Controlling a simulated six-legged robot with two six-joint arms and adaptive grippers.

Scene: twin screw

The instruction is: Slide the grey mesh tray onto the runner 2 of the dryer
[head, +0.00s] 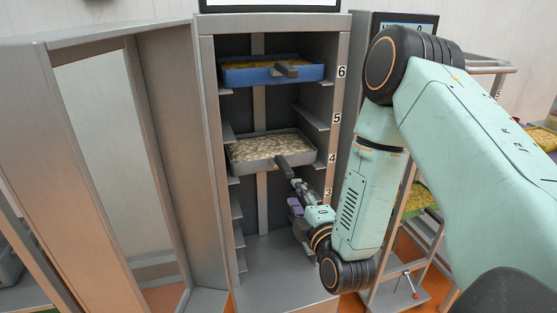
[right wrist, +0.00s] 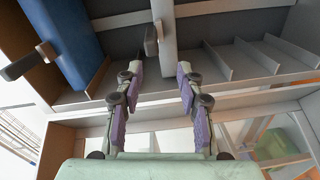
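The grey mesh tray (head: 248,160), filled with pale pieces, sits in the dryer (head: 210,150) beside the number 4. Its dark handle (head: 283,167) sticks out of the front. My right gripper (head: 298,188) is at the dryer's opening, just below and right of that handle. In the right wrist view the gripper (right wrist: 161,82) is open, its two purple-padded fingers apart with nothing between the tips. The grey tray's handle (right wrist: 151,40) shows just beyond the fingertips, apart from them. The number 2 runner cannot be picked out. My left gripper is not in view.
A blue tray (head: 262,78) sits at number 6, above; it also shows in the right wrist view (right wrist: 70,40). Level 5 is empty. The lower dryer space is empty, with side runners (head: 238,233). An open door (head: 110,150) stands at left. A rack (head: 415,255) with trays stands at right.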

